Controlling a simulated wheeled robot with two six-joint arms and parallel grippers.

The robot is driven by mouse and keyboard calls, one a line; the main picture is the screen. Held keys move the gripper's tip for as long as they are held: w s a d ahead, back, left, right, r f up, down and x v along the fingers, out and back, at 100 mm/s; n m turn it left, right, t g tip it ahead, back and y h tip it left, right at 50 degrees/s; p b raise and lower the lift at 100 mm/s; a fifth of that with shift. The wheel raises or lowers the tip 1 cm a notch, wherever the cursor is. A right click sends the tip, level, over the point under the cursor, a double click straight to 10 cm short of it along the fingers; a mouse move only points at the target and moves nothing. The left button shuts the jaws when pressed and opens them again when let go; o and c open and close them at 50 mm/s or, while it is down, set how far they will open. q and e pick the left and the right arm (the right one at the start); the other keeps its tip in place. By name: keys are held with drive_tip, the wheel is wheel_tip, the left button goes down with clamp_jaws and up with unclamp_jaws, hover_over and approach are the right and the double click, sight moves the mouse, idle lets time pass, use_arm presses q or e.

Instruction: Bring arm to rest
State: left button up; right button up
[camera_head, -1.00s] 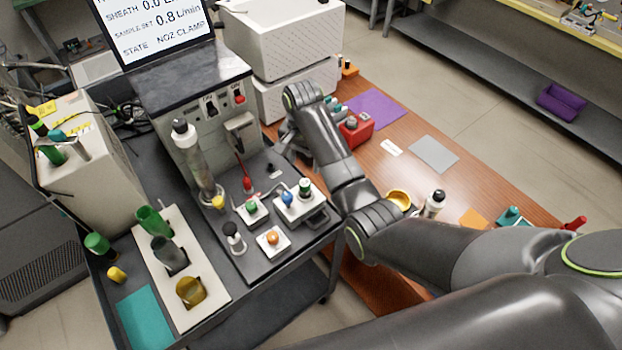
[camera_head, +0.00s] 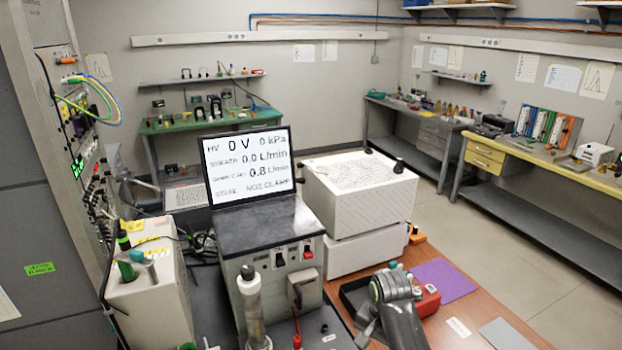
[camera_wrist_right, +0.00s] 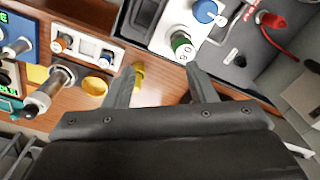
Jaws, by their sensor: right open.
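My right gripper (camera_wrist_right: 160,80) is open in the right wrist view, its two dark fingers spread wide with nothing gripped. A small yellow part (camera_wrist_right: 138,76) shows just beside the left finger, beyond it. My right arm (camera_head: 395,310) rises at the bottom of the head view, in front of the brown table. Its gripper cannot be made out there. My left arm and gripper are not in view.
A console with a screen (camera_head: 248,165) stands at the centre, next to a white box (camera_head: 358,190). A red box (camera_head: 428,302) and purple mat (camera_head: 443,280) lie near my arm. The wrist view shows a green knob (camera_wrist_right: 182,45) and a blue knob (camera_wrist_right: 205,12) beyond the fingers.

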drive_tip(key=s+d+f+n+t, duration=0.1)
drive_tip(key=s+d+f, duration=0.2)
drive_tip(key=s+d, duration=0.35)
drive_tip(key=s+d+f+n+t, duration=0.1)
drive_tip(key=s+d+f+n, duration=0.15)
drive_tip(key=s, duration=0.65)
drive_tip(key=s+d+r+n+t+h, duration=0.1)
drive_tip(key=s+d+r+n, duration=0.15)
drive_tip(key=s, duration=0.65)
drive_tip(key=s+d+r+n+h, duration=0.1)
drive_tip(key=s+d+r, duration=0.2)
drive_tip(key=s, duration=0.6)
wheel_tip(320, 180, down, 35)
drive_tip(key=d+g+b, duration=0.1)
drive_tip(key=d+b, duration=0.1)
drive_tip(key=b, duration=0.6)
drive_tip(key=s+a+f+b, duration=0.1)
drive_tip(key=s+f+b, duration=0.2)
drive_tip(key=s+f, duration=0.4)
drive_tip(key=s+f+g+b, duration=0.1)
drive_tip(key=s+f+b, duration=0.2)
drive_tip(key=s+f, duration=0.4)
wheel_tip(320, 180, down, 7)
drive_tip(key=shift+s+a+r+y, duration=0.15)
drive_tip(key=shift+s+a+y, duration=0.2)
drive_tip(key=shift+y, duration=0.05)
